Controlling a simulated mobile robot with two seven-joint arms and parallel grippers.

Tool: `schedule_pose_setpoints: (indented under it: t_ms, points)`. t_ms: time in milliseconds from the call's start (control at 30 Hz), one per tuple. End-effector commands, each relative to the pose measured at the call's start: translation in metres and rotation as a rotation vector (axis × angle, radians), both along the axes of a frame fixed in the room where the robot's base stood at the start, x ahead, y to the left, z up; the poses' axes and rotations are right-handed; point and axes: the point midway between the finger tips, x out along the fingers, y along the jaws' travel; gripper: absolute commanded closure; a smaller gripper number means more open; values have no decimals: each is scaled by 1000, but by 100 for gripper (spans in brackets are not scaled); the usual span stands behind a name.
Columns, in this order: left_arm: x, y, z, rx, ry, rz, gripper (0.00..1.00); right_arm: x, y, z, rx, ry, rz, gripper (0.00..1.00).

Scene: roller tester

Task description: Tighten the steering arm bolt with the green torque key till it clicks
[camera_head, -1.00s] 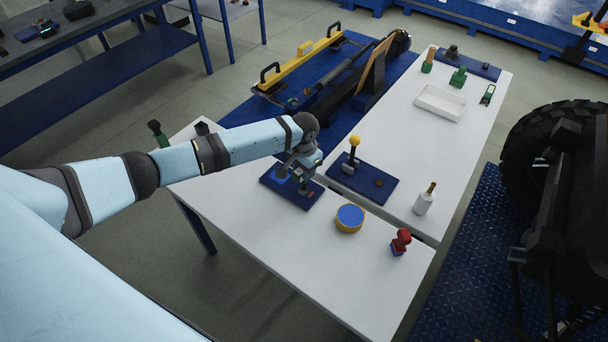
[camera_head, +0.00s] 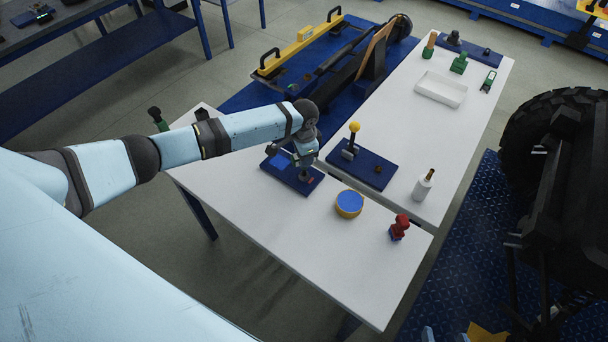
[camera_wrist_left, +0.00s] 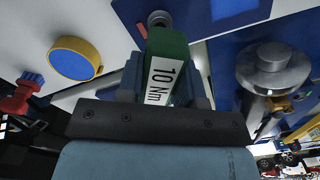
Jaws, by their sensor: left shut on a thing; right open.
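My left gripper (camera_head: 306,160) is above the right part of a small blue board (camera_head: 280,167) on the white table. In the left wrist view it is shut on the green torque key (camera_wrist_left: 170,50), a green block labelled 10 Nm. A round grey part (camera_wrist_left: 158,19) shows at the key's far end; I cannot tell whether they touch. The key is hard to make out in the head view. My right gripper (camera_head: 444,335) only shows its fingertips at the bottom edge, apart and empty. I cannot pick out the steering arm bolt for sure.
A yellow-knobbed lever (camera_head: 354,130), a yellow tin with blue top (camera_head: 349,204), a red part (camera_head: 399,227) and a white bottle (camera_head: 423,186) stand close by. A white tray (camera_head: 441,90) is farther back. A large tyre (camera_head: 540,130) is at right. The near table end is clear.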

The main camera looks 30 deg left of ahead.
Motion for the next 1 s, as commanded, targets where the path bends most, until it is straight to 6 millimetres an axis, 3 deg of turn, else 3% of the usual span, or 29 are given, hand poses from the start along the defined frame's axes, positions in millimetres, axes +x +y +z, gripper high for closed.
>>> schedule_pose_setpoints:
  t_ms: [333,700,1000]
  points:
    - [0,0,-1,0,1,-34,100,0,0,0,0,0,0,30]
    - [-1,0,-2,0,1,-437,100,0,0,2,0,0,0,30]
    - [-1,0,-2,0,2,-460,100,0,0,2,0,0,0,30]
